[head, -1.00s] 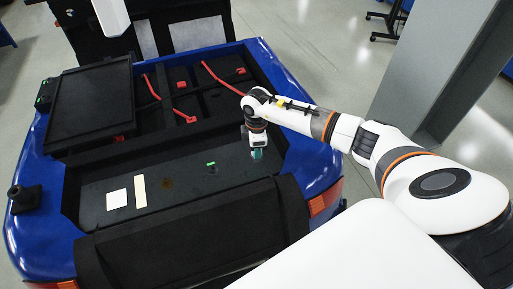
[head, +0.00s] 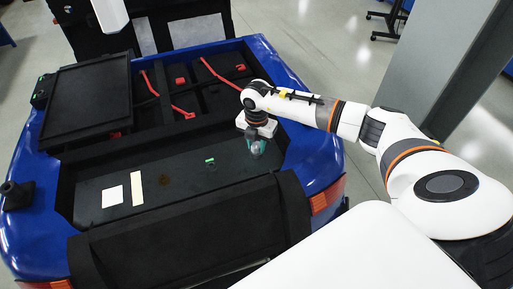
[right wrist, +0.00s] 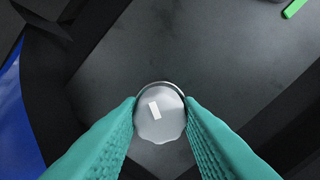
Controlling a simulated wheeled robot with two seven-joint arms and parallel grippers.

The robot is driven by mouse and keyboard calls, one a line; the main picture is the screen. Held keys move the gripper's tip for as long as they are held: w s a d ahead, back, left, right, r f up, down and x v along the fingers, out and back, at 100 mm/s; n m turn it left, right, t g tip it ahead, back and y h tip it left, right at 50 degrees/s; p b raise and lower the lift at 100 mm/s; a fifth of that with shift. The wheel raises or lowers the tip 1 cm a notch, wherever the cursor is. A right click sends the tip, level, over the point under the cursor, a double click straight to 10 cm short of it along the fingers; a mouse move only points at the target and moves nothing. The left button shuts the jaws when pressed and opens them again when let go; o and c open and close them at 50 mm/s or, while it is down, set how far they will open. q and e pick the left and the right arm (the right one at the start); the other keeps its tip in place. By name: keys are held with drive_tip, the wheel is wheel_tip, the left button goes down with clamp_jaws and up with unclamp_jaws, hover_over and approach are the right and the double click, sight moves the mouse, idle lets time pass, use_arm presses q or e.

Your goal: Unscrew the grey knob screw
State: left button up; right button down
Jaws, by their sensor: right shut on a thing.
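The grey knob screw (right wrist: 158,118) shows in the right wrist view as a round, pale grey knob with wavy edges and a small white mark on top. My right gripper (right wrist: 159,112) has its teal, ribbed fingers shut on it, one finger on each side. In the head view my right gripper (head: 256,151) points down at the right part of the black panel (head: 170,183), with a bit of grey at its fingertips. What lies under the knob is hidden. My left gripper is not in view.
A small green piece (head: 209,161) on a dark fitting is left of my right gripper. A white square (head: 112,197) and a pale strip (head: 138,189) lie further left. Red bars (head: 219,75) stand behind, inside the blue body (head: 308,150). The panel's middle is clear.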

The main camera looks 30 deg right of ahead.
drive_tip(key=n+b, duration=0.2)
drive_tip(key=n, duration=0.5)
drive_tip(key=shift+f, duration=0.15)
drive_tip(key=n+b, duration=0.1)
drive_tip(key=n, duration=0.1)
drive_tip(key=shift+n, duration=0.4)
drive_tip(key=shift+r+n, duration=0.2)
drive_tip(key=shift+n, duration=0.2)
drive_tip(key=shift+f+n+b, duration=0.2)
drive_tip(key=shift+n+b, duration=0.6)
drive_tip(key=shift+n, duration=0.4)
drive_tip(key=n+b, duration=0.1)
drive_tip(key=n, duration=0.2)
drive_tip(key=n+b, duration=0.1)
drive_tip(key=n, duration=0.2)
drive_tip(key=shift+n, duration=0.3)
drive_tip(key=shift+r+n+b, duration=0.2)
drive_tip(key=shift+n+b, duration=0.3)
drive_tip(key=shift+n, duration=0.7)
